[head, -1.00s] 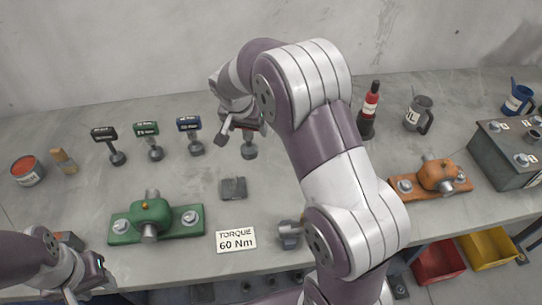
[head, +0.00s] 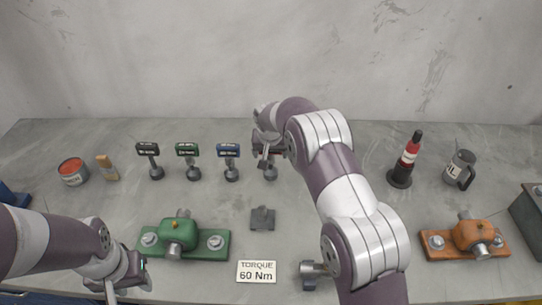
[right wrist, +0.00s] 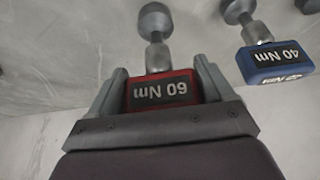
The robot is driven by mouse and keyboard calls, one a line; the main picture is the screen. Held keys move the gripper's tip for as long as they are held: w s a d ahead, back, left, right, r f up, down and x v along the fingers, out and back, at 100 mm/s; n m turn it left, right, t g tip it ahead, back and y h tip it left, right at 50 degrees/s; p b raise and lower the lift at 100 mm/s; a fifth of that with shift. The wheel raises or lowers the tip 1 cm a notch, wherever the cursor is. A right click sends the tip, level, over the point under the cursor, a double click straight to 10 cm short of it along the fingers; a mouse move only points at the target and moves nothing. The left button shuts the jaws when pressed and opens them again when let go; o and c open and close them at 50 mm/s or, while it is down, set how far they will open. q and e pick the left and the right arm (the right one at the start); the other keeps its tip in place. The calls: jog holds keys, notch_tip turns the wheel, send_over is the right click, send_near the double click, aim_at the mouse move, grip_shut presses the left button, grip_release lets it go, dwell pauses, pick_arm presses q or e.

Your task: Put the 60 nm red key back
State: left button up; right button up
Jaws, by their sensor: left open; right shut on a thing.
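The red key (right wrist: 160,92), marked 60 Nm, is between the fingers of my right gripper (right wrist: 158,88), which is shut on its head. Its metal shank points to a round grey post foot (right wrist: 155,20); I cannot tell whether it is fully seated. In the head view my right gripper (head: 266,150) is at the right end of the key row, above a grey foot (head: 270,173), and mostly hides the red key. My left gripper (head: 128,275) is open and empty at the front left of the bench. The sign (head: 257,271) reads TORQUE 60 Nm.
Blue (head: 228,151), green (head: 187,149) and black (head: 148,149) keys stand left of my right gripper. A green positioner (head: 181,238), a dark block (head: 262,218) and an orange positioner (head: 466,239) lie in front.

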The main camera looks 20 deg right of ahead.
aim_at(270, 156)
notch_tip(270, 156, down, 2)
jog(key=shift+f+p, duration=0.2)
jog(key=shift+p, duration=0.2)
jog(key=shift+f, duration=0.25)
jog(key=shift+f+b, duration=0.15)
jog(key=shift+b, duration=0.15)
jog(key=o, duration=1.4)
jog(key=shift+s, duration=0.1)
jog(key=shift+r, duration=0.3)
jog(key=b+v, duration=0.2)
jog(key=v, duration=0.9)
jog(key=s+f+n+g+y, duration=0.1)
jog(key=s+f+n+g, duration=0.2)
jog(key=s, duration=2.7)
jog(key=shift+s+d, duration=0.25)
jog(key=shift+d, duration=0.2)
